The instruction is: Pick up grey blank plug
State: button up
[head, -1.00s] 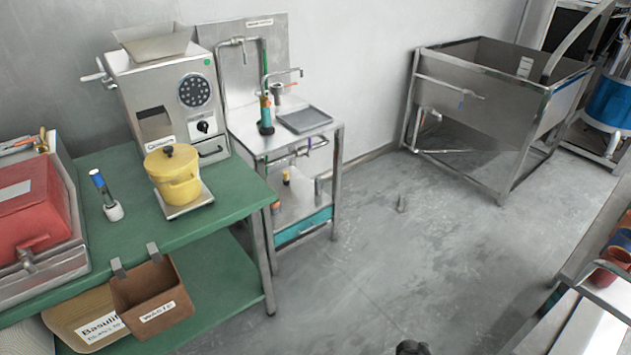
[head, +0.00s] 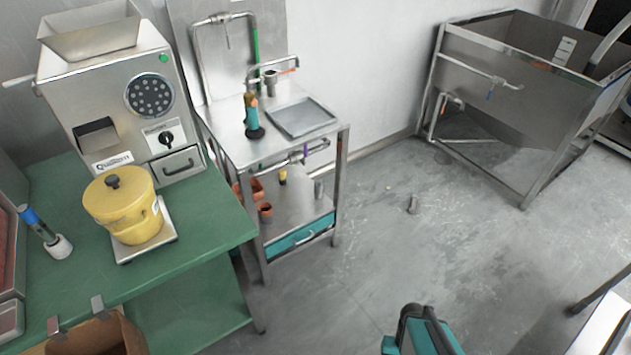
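A small grey cylindrical piece (head: 413,204) stands on the bare concrete floor, right of the steel stand; it may be the grey blank plug, but it is too small to be sure. Another small grey cylinder (head: 319,187) stands on the lower shelf of the steel stand, near its right front leg. A black and teal part of my arm shows at the bottom edge, right of centre, well short of the floor piece in the picture. My gripper's fingertips are not visible.
The steel stand (head: 230,142) holds a tray (head: 301,117), a tap and a teal drawer (head: 300,234). A green bench (head: 200,235) with a grinder (head: 115,95) and yellow pot (head: 122,208) is at left. A steel sink (head: 540,90) stands back right. The middle floor is clear.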

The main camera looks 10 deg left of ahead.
aim_at(318, 183)
jog(key=i, duration=1.1)
jog(key=z, duration=1.1)
jog(key=k, duration=0.15)
jog(key=u, duration=2.75)
jog(key=k, duration=0.15)
jog(key=u, duration=1.55)
jog(key=i, duration=0.2)
